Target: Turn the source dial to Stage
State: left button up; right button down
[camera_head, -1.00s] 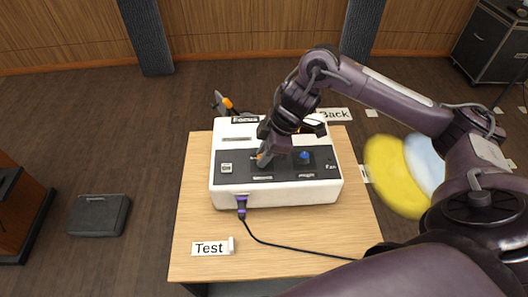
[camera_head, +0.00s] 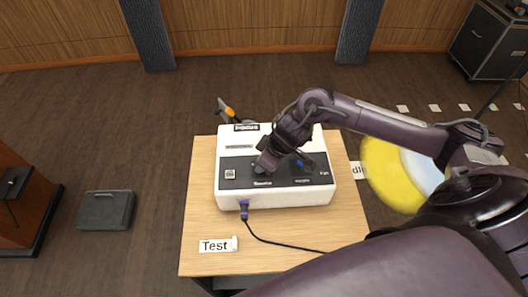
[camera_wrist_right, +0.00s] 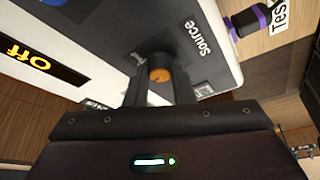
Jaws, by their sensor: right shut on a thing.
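The white console (camera_head: 290,198) with a dark control panel stands on the wooden table. In the right wrist view the source dial (camera_wrist_right: 158,68) is a round dark knob with an orange centre, beside the label "Source" (camera_wrist_right: 195,38). My right gripper (camera_wrist_right: 160,88) is shut on the dial, one finger on each side. In the head view my right gripper (camera_head: 264,165) reaches down to the panel and hides the dial. The dial's pointer and its position marks cannot be made out. My left gripper is not in view.
A blue knob (camera_head: 300,163) sits right of the gripper on the panel. A purple plug (camera_head: 243,206) with a black cable is at the console's front. A "Test" card (camera_head: 215,245) lies on the table. A grey and orange object (camera_head: 229,111) stands behind the console.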

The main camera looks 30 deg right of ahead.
jog(key=shift+r+m+t+h+p, duration=0.1)
jog(key=shift+m+t+h+p, duration=0.35)
jog(key=shift+m+p, duration=1.15)
jog(key=c, duration=1.2)
grip_release()
jog(key=shift+c, duration=0.2)
jog(key=a+v, duration=0.1)
jog(key=v, duration=0.6)
jog(key=shift+d+r+p, duration=0.3)
jog(key=shift+d+r, duration=0.05)
jog(key=shift+d, duration=0.15)
jog(key=shift+s, duration=0.1)
